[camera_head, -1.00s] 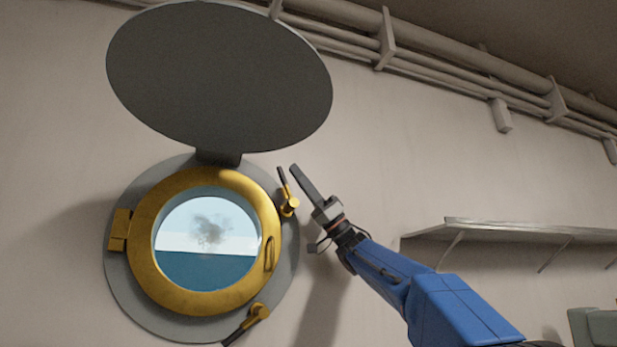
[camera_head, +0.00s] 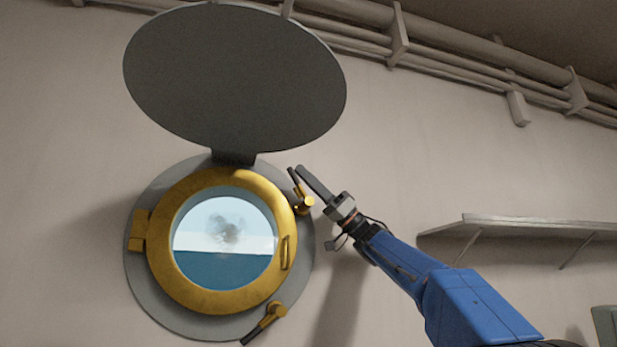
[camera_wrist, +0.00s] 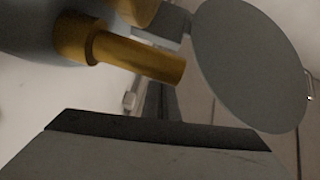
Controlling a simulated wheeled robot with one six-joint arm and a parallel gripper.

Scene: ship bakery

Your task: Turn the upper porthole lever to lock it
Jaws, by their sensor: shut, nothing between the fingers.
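The upper porthole lever (camera_head: 300,190) sits at the upper right of the round brass porthole (camera_head: 162,275). It has a brass pivot and a thin dark handle that points up and slightly left. In the wrist view a brass cylinder, apparently part of this lever (camera_wrist: 135,55), is close above my fingers. My gripper (camera_head: 301,170) is shut and empty. Its fingertips are just right of the dark handle's tip; I cannot tell whether they touch. In the wrist view the shut fingers (camera_wrist: 150,130) fill the bottom and may hide part of the handle.
A large grey round cover (camera_head: 235,80) is raised above the porthole and also shows in the wrist view (camera_wrist: 250,65). A lower lever (camera_head: 265,322) points down-left. A shelf (camera_head: 530,227) is on the right wall. Pipes (camera_head: 450,60) run above.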

